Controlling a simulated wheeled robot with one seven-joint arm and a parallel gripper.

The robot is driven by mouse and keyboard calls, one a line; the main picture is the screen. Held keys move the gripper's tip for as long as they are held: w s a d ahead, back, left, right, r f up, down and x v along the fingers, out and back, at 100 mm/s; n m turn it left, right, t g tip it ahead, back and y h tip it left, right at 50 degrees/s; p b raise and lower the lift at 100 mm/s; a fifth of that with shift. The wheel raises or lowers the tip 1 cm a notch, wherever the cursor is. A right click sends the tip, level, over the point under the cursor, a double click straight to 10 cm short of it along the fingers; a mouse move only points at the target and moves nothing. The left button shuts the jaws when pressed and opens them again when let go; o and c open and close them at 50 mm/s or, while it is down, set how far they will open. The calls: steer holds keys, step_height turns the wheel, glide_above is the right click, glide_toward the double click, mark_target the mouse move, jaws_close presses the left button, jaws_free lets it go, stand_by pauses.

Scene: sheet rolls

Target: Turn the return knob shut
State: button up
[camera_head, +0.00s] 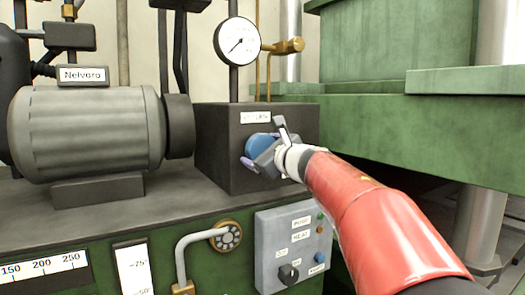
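The return knob (257,143) is a round blue knob on the front of a dark grey box, below a small white label that seems to read "RETURN". My gripper (262,150) is at the knob, reaching in from the lower right at the end of my red and white arm. A purplish fingertip shows at the knob's lower left, and a grey finger-like part stands at its upper right. The gripper hides the knob's right and lower side. I cannot tell whether the fingers press on it or how far it is turned.
A pressure gauge (237,41) stands above the dark box (223,160). A grey motor (88,135) is on the left. Below are a bent pipe with a flange (226,236) and a switch panel (269,247). Green press parts (380,125) stand close on the right.

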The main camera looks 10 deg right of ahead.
steer(key=c, duration=0.6)
steer(key=shift+o, duration=0.2)
